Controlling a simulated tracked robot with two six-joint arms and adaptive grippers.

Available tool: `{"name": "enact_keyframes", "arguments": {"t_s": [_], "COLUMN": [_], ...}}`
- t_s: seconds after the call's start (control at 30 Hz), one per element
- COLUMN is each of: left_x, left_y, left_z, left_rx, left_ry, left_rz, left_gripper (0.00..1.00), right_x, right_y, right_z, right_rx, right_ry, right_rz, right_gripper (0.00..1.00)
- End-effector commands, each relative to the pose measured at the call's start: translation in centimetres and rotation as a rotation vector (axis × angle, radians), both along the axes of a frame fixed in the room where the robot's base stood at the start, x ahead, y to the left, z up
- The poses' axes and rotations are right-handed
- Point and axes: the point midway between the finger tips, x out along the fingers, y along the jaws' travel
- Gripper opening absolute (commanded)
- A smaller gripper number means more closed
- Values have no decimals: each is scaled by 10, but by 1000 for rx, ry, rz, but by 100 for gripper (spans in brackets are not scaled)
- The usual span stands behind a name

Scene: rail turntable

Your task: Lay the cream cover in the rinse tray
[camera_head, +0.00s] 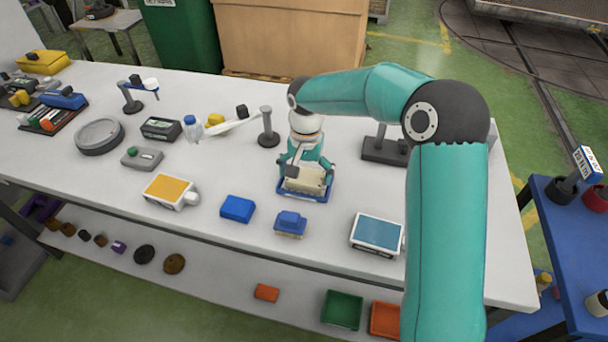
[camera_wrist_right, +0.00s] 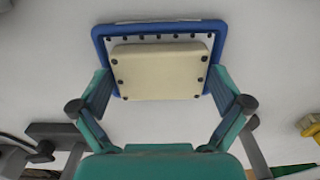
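The cream cover (camera_head: 300,184) is a rectangular block with dark studs near its edges. It also shows in the right wrist view (camera_wrist_right: 158,72). It is within the outline of the blue-rimmed rinse tray (camera_head: 318,199), whose far rim shows in the right wrist view (camera_wrist_right: 160,26). I cannot tell whether the cover rests fully on the tray floor. My right gripper (camera_head: 305,178) is above the tray. My left gripper is not in view.
A blue block (camera_head: 237,208) and a blue sponge-like piece (camera_head: 290,222) lie in front of the tray. A blue-topped box (camera_head: 377,233) is to the right, a yellow-topped one (camera_head: 170,190) to the left. A dark stand (camera_head: 384,150) is behind right. A small post (camera_head: 268,128) stands behind left.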

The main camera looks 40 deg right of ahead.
Motion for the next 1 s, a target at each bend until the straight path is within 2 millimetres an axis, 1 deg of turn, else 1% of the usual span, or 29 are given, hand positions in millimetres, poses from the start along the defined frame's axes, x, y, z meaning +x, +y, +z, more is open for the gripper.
{"name": "enact_keyframes", "arguments": {"t_s": [0.13,0.27,0.37,0.7,0.83,1.0], "left_x": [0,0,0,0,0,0], "left_y": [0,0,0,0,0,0], "left_z": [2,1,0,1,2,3], "left_rx": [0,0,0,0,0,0], "left_ry": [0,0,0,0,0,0], "left_rz": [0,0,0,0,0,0], "left_gripper": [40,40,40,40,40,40], "right_x": [0,1,1,1,1,0], "right_y": [0,0,-1,0,-1,-1], "right_z": [2,11,25,93,111,121], "right_rx": [0,0,-1,0,-1,0], "right_ry": [0,-3,-3,-4,-2,-1], "right_rz": [0,-1,-1,-1,-1,-1], "right_gripper": [100,100,100,100,100,100]}}
